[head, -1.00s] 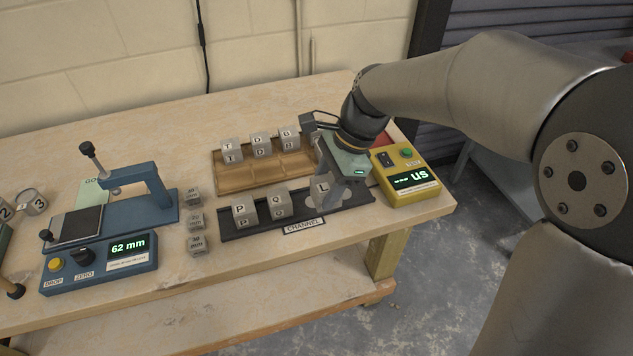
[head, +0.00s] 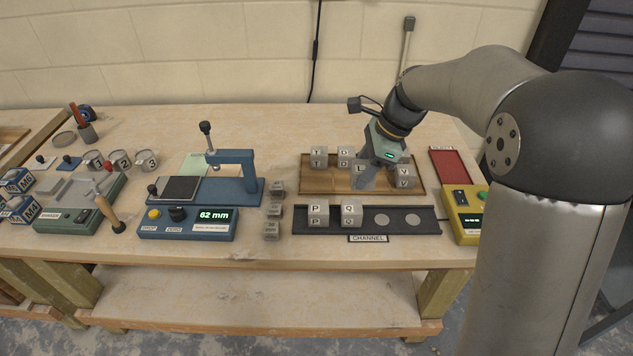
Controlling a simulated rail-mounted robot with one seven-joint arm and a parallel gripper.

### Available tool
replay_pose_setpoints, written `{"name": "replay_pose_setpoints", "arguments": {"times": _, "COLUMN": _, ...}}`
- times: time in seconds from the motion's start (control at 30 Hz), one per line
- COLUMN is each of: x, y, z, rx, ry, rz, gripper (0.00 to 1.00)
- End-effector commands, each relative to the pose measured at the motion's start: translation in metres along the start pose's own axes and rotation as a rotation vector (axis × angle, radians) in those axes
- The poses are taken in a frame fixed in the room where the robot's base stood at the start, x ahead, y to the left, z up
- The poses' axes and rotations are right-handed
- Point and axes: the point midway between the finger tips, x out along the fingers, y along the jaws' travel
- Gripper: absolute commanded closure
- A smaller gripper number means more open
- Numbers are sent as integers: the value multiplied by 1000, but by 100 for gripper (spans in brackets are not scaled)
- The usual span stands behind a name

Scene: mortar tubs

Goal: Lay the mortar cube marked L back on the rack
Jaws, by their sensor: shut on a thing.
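My gripper (head: 368,178) is shut on the mortar cube marked L (head: 359,169), which is partly covered by the fingers. They are over the front middle of the wooden rack (head: 320,186); I cannot tell whether the cube touches it. Cubes marked T (head: 318,157) and D (head: 344,157) stand in the rack's back row, left of my gripper. A cube marked V (head: 404,175) stands at its right side. My gripper hides the part of the back row where cube B stood.
In front of the rack, the black channel tray (head: 425,228) holds cubes P (head: 318,213) and Q (head: 351,212), with two bare round spots. A blue gauge (head: 190,222) and small blocks (head: 273,209) are left. A yellow box (head: 463,212) and red mat (head: 450,166) are right.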

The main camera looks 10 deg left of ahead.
Motion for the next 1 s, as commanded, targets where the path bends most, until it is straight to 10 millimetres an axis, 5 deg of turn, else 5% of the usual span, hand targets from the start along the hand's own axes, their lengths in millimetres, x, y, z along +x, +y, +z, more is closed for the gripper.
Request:
{"name": "replay_pose_setpoints", "arguments": {"times": 0.37, "x": 36, "y": -84, "z": -6, "rx": 4, "ry": 0, "rz": -1, "gripper": 85}}
{"name": "replay_pose_setpoints", "arguments": {"times": 0.53, "x": 67, "y": -113, "z": -15, "rx": 5, "ry": 0, "rz": 0, "gripper": 85}}
{"name": "replay_pose_setpoints", "arguments": {"times": 1.0, "x": 110, "y": -138, "z": -30, "rx": 6, "ry": 0, "rz": 0, "gripper": 85}}
